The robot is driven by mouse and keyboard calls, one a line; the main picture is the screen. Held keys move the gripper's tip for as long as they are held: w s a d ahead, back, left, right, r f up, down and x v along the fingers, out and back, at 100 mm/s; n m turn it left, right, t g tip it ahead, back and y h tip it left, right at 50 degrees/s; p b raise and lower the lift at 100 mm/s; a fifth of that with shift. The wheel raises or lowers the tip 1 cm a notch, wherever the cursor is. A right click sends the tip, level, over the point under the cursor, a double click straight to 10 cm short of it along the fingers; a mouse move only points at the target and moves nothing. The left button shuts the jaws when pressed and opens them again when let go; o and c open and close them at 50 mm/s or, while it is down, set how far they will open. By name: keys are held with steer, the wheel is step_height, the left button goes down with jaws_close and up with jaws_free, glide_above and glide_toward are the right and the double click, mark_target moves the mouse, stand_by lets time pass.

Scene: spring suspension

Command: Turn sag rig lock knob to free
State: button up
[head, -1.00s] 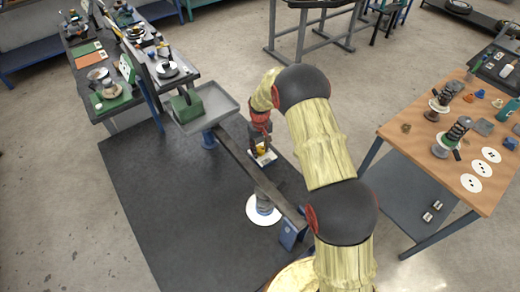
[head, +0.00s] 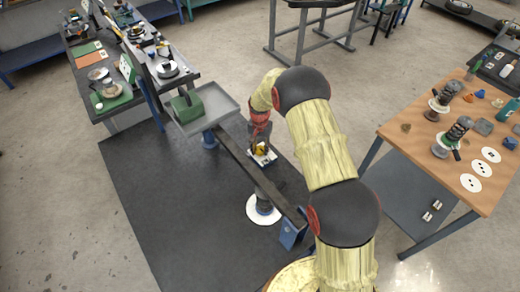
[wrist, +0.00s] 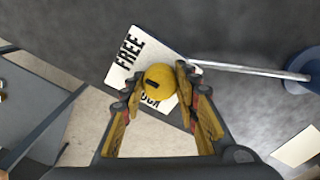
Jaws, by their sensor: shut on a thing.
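The yellow lock knob (wrist: 160,81) is round with a short black mark on its top. It sits on a white plate (wrist: 126,66) printed FREE, with a second word, partly hidden, that ends like LOCK by the knob's lower edge. The mark lies across the knob, and I cannot tell exactly which word it points to. My gripper (wrist: 154,84) is shut on the knob, one finger on each side. In the head view my gripper (head: 259,144) reaches down to the plate (head: 266,158) beside the rig beam, and it partly hides the knob.
The rig's dark beam (head: 240,158) runs beside the knob, with a grey tray (head: 222,101) holding a green block (head: 187,105) at its far end. A white disc (head: 254,213) lies under a post. A wooden table (head: 408,130) with spring parts stands at right.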

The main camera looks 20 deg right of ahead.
mark_target(260, 149)
stand_by(0.4)
steer(key=o, duration=1.1)
steer(key=shift+o, duration=0.2)
step_height(260, 149, up, 12)
stand_by(0.4)
